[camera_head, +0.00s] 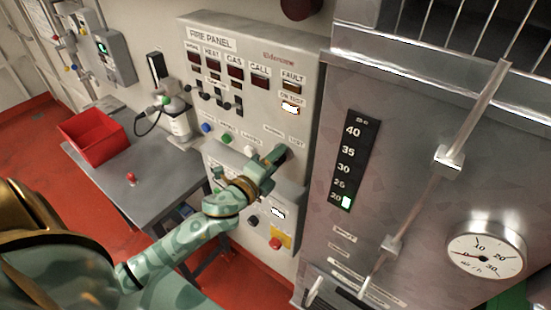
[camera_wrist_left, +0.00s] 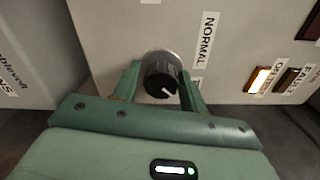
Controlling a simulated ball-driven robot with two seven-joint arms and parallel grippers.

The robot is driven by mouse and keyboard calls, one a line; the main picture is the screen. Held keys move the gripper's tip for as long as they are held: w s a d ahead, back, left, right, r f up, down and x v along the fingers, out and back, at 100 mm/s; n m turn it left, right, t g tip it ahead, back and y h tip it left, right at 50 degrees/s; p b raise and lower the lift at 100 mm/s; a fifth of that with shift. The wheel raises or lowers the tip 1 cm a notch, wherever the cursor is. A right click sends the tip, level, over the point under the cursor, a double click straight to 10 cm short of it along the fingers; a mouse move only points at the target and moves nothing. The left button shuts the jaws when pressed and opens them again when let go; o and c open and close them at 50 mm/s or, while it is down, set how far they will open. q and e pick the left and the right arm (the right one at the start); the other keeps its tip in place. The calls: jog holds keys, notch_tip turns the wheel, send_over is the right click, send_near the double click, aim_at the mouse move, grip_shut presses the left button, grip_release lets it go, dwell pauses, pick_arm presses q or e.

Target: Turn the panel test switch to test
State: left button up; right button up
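The panel test switch is a round black knob with a white pointer line, on a silver base. It shows in the left wrist view (camera_wrist_left: 161,76), with the pointer toward the lower right of that picture. A NORMAL label (camera_wrist_left: 209,38) stands beside it; a second label is mostly hidden behind a finger. My left gripper (camera_head: 274,158) is at the knob low on the fire panel (camera_head: 255,105); in the left wrist view its fingers (camera_wrist_left: 161,82) lie on both sides of the knob and look closed on it. The ON TEST lamp (camera_head: 290,107) is lit. My right gripper is out of view.
A grey table (camera_head: 135,195) with a red bin (camera_head: 93,136) and a small red button stands left of the panel. A lower box with a red button (camera_head: 275,243) is below my gripper. A metal cabinet with a gauge (camera_head: 486,252) and handle bar stands right.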

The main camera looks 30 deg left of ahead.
pick_arm(q)
jog(key=shift+o, duration=0.5)
jog(key=s+a+b, duration=0.1)
jog(key=s+b, duration=0.3)
jog(key=s, duration=1.2)
jog(key=shift+s+b, duration=0.15)
jog(key=shift+b, duration=0.2)
jog(key=shift+a, duration=0.1)
